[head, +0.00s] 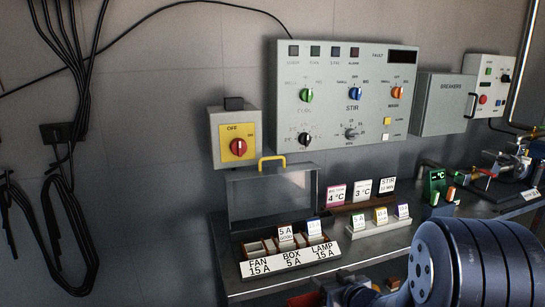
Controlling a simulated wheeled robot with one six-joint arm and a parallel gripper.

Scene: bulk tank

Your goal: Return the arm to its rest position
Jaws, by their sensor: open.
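Part of my own arm (478,262), a dark ribbed cylinder with a pale, holed end face, fills the lower right of the head view. A smaller dark metal part (352,294) shows at the bottom edge to its left, and I cannot tell which part of the arm it is. My gripper's fingertips do not show. The arm is in front of the bench and hides part of its front right side.
A grey bench (235,287) runs along the wall. It bears a fuse box (290,260) with its clear lid (272,195) raised, a card rack (378,229) and a green meter (435,186). Above are a control panel (346,120), red switch (238,147) and breaker box (443,112). Cables (62,205) hang left.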

